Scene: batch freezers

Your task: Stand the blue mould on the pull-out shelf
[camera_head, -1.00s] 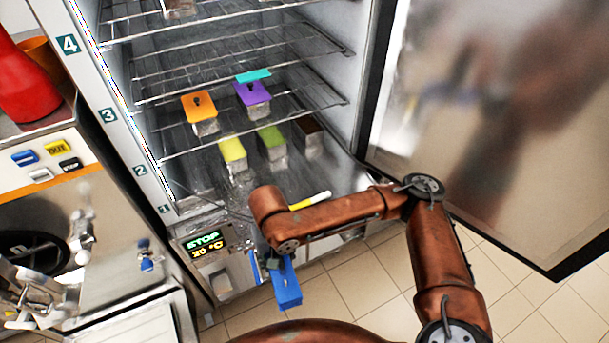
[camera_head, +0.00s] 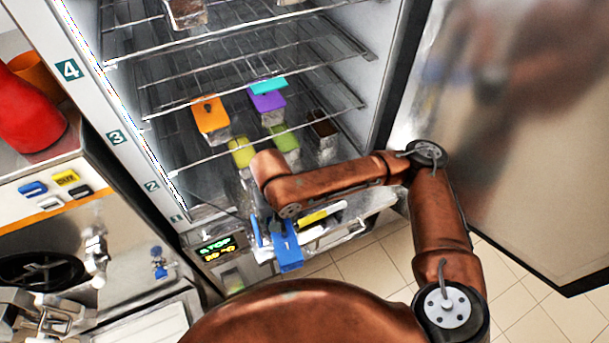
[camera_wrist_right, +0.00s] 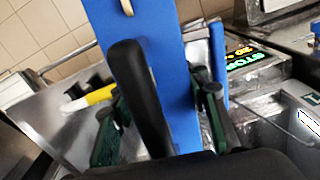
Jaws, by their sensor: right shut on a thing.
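The blue mould (camera_head: 288,248) hangs in my right gripper (camera_head: 270,228) in front of the freezer's low front edge. In the right wrist view the mould (camera_wrist_right: 170,55) is a tall blue face with a black handle, between the green fingers of my right gripper (camera_wrist_right: 160,125), which is shut on it. A thin blue strip (camera_head: 257,232) shows beside it; I cannot tell whether it belongs to the mould. A steel shelf (camera_head: 362,212) juts out low at the freezer front, partly hidden by my right arm. A yellow-and-white pen-like thing (camera_head: 318,216) lies there. My left gripper is out of view.
Wire racks inside hold tubs with orange (camera_head: 211,115), purple (camera_head: 268,101) and green lids. The open door (camera_head: 520,150) stands at right. A lit STOP display (camera_head: 216,246) is left of the mould. A steel machine (camera_head: 75,225) stands at left.

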